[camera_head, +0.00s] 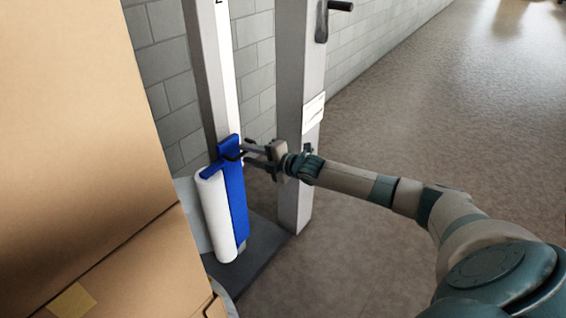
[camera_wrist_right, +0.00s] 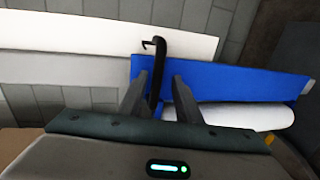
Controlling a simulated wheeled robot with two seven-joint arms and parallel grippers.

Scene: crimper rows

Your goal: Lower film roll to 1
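The white film roll (camera_head: 218,218) hangs upright beside the blue carriage (camera_head: 235,190), low on the grey and white mast (camera_head: 210,70). In the right wrist view the film roll (camera_wrist_right: 245,115) lies partly behind my gripper, below the blue carriage (camera_wrist_right: 235,80). A black handle (camera_wrist_right: 158,70) sticks out at the carriage. My right gripper (camera_head: 247,155) is at the carriage's upper part. Its two fingers (camera_wrist_right: 160,78) stand either side of the handle, with a small gap visible. The number 1 cannot be read on the mast. My left gripper is out of view.
Cardboard boxes (camera_head: 80,140) fill the left side close to the roll. A dark base (camera_head: 255,255) lies below. The floor (camera_head: 450,110) at the right is open.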

